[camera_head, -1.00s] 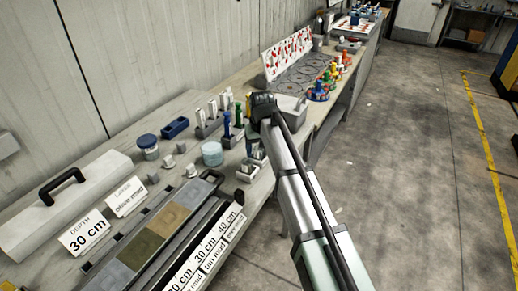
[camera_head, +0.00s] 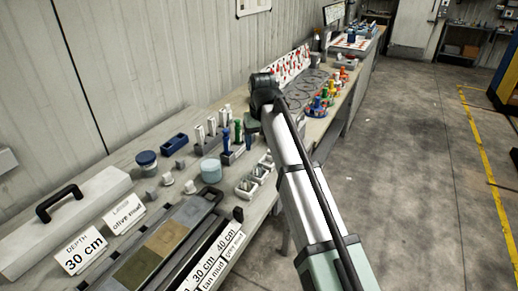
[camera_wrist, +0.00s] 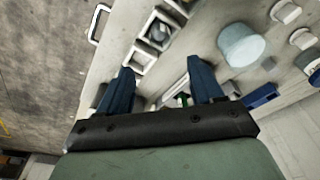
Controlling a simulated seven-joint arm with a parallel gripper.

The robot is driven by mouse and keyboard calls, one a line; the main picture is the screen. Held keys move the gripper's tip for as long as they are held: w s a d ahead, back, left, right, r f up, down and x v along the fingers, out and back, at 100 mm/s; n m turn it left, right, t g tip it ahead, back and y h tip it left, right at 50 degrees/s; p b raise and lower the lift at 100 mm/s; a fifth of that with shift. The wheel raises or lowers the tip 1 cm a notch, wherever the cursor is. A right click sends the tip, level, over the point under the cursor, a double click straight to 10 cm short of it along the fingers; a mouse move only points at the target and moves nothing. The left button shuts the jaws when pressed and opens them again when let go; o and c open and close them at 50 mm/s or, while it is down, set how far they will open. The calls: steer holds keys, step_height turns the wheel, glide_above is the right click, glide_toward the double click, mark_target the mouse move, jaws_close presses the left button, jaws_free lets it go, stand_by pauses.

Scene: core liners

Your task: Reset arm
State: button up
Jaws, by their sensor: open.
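My gripper (camera_wrist: 164,80) shows in the wrist view with its two dark blue fingers apart and nothing held between them. In the head view my arm reaches over the right part of the bench, and the end of my gripper (camera_head: 252,125) hangs above it; its fingertips cannot be made out there. In the wrist view a white compartment tray (camera_wrist: 142,62) lies beyond the fingertips, with small items in it. A pale blue-lidded jar (camera_wrist: 240,45) stands to the right of the fingers, apart from them.
The bench (camera_head: 140,155) carries a core tray (camera_head: 160,240), a white case (camera_head: 70,222), a blue box (camera_head: 174,143), a dark-lidded jar (camera_head: 147,160) and bottles in racks. Further back lies a grey board (camera_head: 305,90) with coloured pieces. Floor (camera_head: 420,190) right of the bench is clear.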

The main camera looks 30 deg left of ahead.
steer(key=shift+r, duration=0.35)
steer(key=shift+d, duration=0.1)
steer(key=w+d+f+m, duration=0.2)
steer(key=w+d+f, duration=0.1)
steer(key=d+f, duration=0.85)
steer(key=w+d+f+m, duration=0.2)
steer(key=d+f, duration=0.8)
steer(key=d, duration=0.3)
steer(key=s+d+f+m, duration=0.2)
steer(key=s+d+f, duration=0.4)
steer(key=d, duration=0.4)
steer(key=s+d+f+m+g+h, duration=0.1)
steer(key=s+d+f, duration=0.2)
steer(key=d+f, duration=0.5)
steer(key=s+d+f+m, duration=0.2)
steer(key=s+d+f, duration=0.35)
steer(key=d, duration=0.55)
steer(key=s+f+g, duration=0.3)
steer(key=s+f, duration=0.7)
steer(key=s, duration=0.4)
steer(key=s+f+g, duration=0.4)
steer(key=s+f, duration=0.6)
steer(key=s, duration=0.4)
steer(key=shift+s+a+f, duration=0.15)
steer(key=shift+s+f, duration=0.05)
